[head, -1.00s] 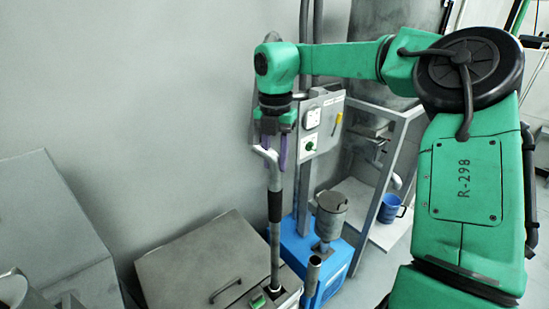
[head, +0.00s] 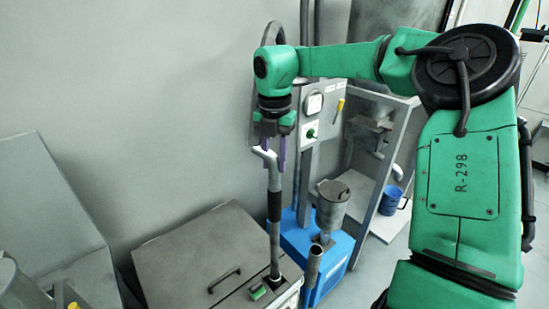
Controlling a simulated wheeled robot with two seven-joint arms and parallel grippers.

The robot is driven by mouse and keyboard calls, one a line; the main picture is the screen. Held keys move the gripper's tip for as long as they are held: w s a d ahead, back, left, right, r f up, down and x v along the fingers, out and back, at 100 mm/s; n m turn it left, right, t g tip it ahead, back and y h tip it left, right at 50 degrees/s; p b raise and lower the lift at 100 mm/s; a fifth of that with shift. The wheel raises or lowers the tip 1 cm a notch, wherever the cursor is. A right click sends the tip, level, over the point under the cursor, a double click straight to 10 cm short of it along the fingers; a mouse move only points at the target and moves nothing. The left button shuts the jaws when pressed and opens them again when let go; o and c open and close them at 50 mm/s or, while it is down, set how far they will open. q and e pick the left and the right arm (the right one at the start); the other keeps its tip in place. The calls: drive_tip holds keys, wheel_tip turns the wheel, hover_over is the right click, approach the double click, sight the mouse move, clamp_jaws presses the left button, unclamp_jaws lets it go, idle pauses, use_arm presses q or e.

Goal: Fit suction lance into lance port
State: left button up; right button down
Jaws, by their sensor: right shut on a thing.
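The suction lance (head: 274,205) is a grey metal tube with a bent top and a dark sleeve around its middle. It stands nearly upright. My right gripper (head: 270,156), with purple fingers, is shut on it near the bent top. The lance's lower end meets a dark round opening (head: 274,279) on top of the grey box at the bottom, which I take for the lance port. The tip is hidden, and how deep it sits cannot be told. My left gripper is not in view.
A green piece (head: 258,292) lies beside the lance's foot. An open grey tube (head: 314,262) and a metal funnel cup (head: 332,205) stand to the right, by a blue base (head: 330,265). The box lid has a dark handle (head: 224,280). A blue mug (head: 391,201) stands on a shelf behind.

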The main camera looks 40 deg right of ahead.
sight(275, 175)
drive_tip(key=shift+f+b, duration=7.45)
drive_tip(key=shift+f, duration=2.15)
drive_tip(key=shift+c, duration=2.4)
unclamp_jaws()
wheel_tip(275, 175, up, 15)
drive_tip(key=shift+f, duration=0.15)
